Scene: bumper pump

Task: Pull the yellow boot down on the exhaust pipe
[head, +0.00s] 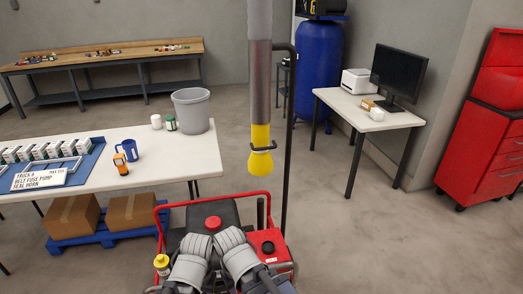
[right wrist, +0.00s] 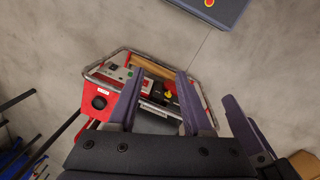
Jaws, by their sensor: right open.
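The exhaust pipe (head: 260,85) hangs vertically from the top of the head view. The yellow boot (head: 261,164) is at its lower end, with a dark bar or ring across it and a wider lower part. The boot hangs above and behind the red-framed machine (head: 267,243), which also shows in the right wrist view (right wrist: 97,101). My right gripper (right wrist: 157,82) is open and empty, with two purple fingers pointing at the machine, away from the boot. Another purple finger (right wrist: 238,125) shows beside it, probably my left gripper's; its opening is unclear. The boot is not in the right wrist view.
A white table (head: 150,170) with a grey bin (head: 192,110), a blue mug (head: 127,150) and a blue tray of boxes stands left. A dark vertical post (head: 288,150) stands close right of the pipe. A computer desk and red cabinet are right. Floor between is clear.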

